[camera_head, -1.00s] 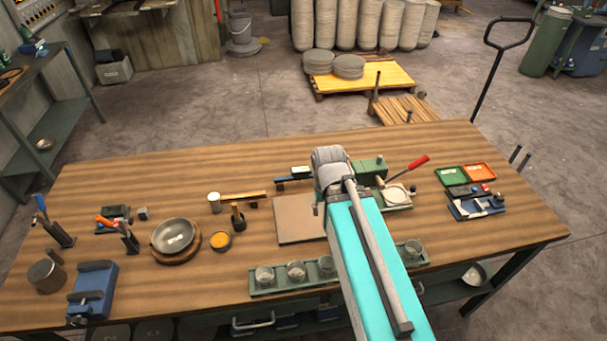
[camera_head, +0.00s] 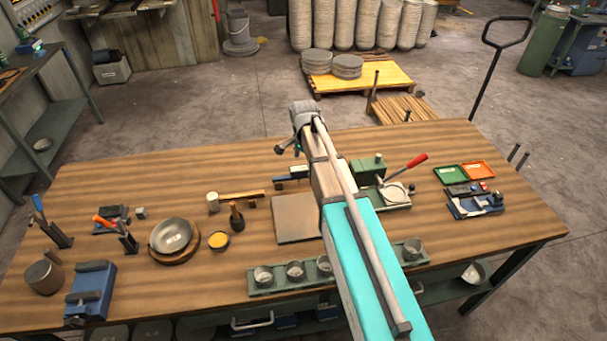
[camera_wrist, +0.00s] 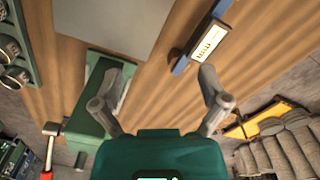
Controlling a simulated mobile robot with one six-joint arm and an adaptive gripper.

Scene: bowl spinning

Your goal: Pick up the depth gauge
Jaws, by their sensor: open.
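What looks like the depth gauge (camera_wrist: 207,45) is a dark bar with a white lettered label, lying on a blue support at the top right of the wrist view. In the head view the gauge (camera_head: 298,170) is small, left of my arm near the back of the table, and its right end is close to or behind the arm. My gripper (camera_wrist: 160,80) is open and empty, its two fingers spread wide. The right fingertip appears just below the gauge in the wrist view.
A grey plate (camera_head: 295,222) lies in front of the gauge. A green press with a red lever (camera_head: 368,168) stands right of my arm. A rack of several cups (camera_head: 268,284) is at the front. A bowl (camera_head: 170,236) is at left.

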